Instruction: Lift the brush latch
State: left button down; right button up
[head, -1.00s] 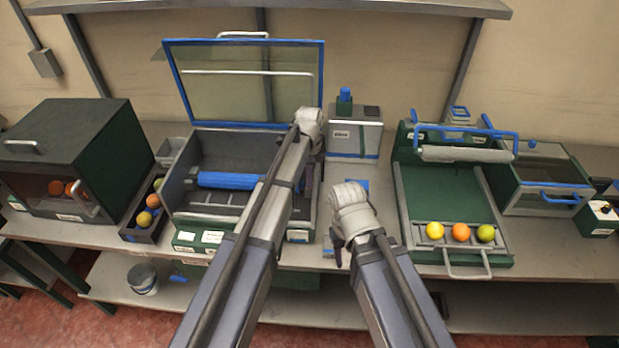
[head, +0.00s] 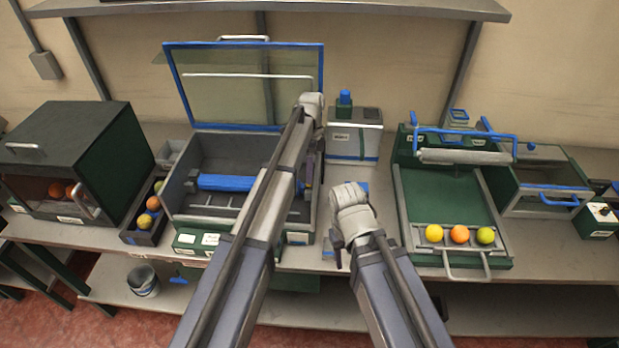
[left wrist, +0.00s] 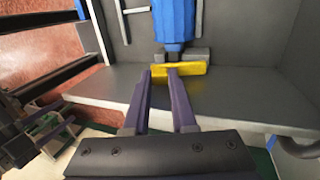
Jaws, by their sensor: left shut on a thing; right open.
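The blue roller brush (head: 226,183) lies across the open grey box (head: 178,190) with its glass lid raised. In the left wrist view the brush (left wrist: 174,22) ends above a yellow latch (left wrist: 190,76). My left gripper (left wrist: 160,73) has its purple fingertips at the left part of this latch and is shut on it. In the head view my left gripper (head: 308,188) is at the right end of the box, mostly behind my own arm, and the latch is hidden there. My right gripper (head: 338,255) is open and empty in front of the bench.
A green tray (head: 445,195) with several fruits and a roller stands on the right. A dark cabinet (head: 70,150) and a narrow fruit bin (head: 143,235) are on the left.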

pick_arm(q)
jog(key=shift+w+r+g, duration=0.1)
jog(key=shift+w+g, duration=0.1)
jog(key=shift+g, duration=0.1)
jog(key=c, duration=0.7)
grip_release()
